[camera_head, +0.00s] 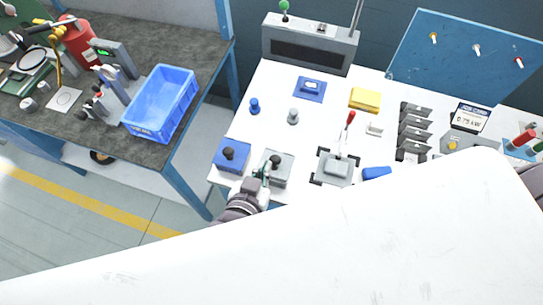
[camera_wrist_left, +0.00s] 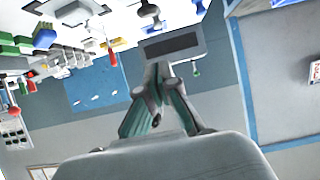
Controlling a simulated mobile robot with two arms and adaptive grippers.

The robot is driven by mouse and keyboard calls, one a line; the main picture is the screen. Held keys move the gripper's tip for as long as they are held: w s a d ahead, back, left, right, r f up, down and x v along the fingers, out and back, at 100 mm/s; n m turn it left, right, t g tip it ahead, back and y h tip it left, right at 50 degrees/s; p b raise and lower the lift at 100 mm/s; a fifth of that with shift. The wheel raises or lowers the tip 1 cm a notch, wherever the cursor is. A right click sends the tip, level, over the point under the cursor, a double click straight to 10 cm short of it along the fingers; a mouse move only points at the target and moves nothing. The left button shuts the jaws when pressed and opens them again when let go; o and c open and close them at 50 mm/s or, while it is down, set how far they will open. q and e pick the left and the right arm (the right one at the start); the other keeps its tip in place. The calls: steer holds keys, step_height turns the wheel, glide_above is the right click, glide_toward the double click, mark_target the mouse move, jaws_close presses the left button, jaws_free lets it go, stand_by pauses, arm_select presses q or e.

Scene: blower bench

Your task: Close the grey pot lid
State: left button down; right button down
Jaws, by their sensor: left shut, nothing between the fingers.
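The grey pot (camera_head: 284,174) is a square grey block with a black knob (camera_head: 276,160) on top, near the front edge of the white bench. My left gripper (camera_head: 264,171) is at the pot's left side, close to the knob; I cannot tell whether it touches. Its fingers are shut and empty, and they also show in the left wrist view (camera_wrist_left: 157,72). The lid's seam is too small to make out, and the gripper partly hides the pot, so I cannot tell how far the lid is open.
A blue pot (camera_head: 232,158) with a black knob stands just left of the grey one. A grey fixture with a red-handled lever (camera_head: 350,118) is to the right. A blue crate (camera_head: 160,103) sits on the dark table. The white bench between the small blocks is clear.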

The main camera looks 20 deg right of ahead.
arm_select(q)
steer(key=p, duration=0.1)
glide_above(272, 172)
steer(key=f, duration=0.3)
steer(key=shift+w+d+f, duration=0.15)
steer(key=shift+w, duration=0.25)
steer(key=f+p, duration=0.1)
steer(key=f, duration=0.2)
steer(key=shift+s+f, duration=0.2)
steer(key=shift+s+a+f, duration=0.15)
steer(key=shift+a+f, duration=0.05)
steer(key=shift+f, duration=0.3)
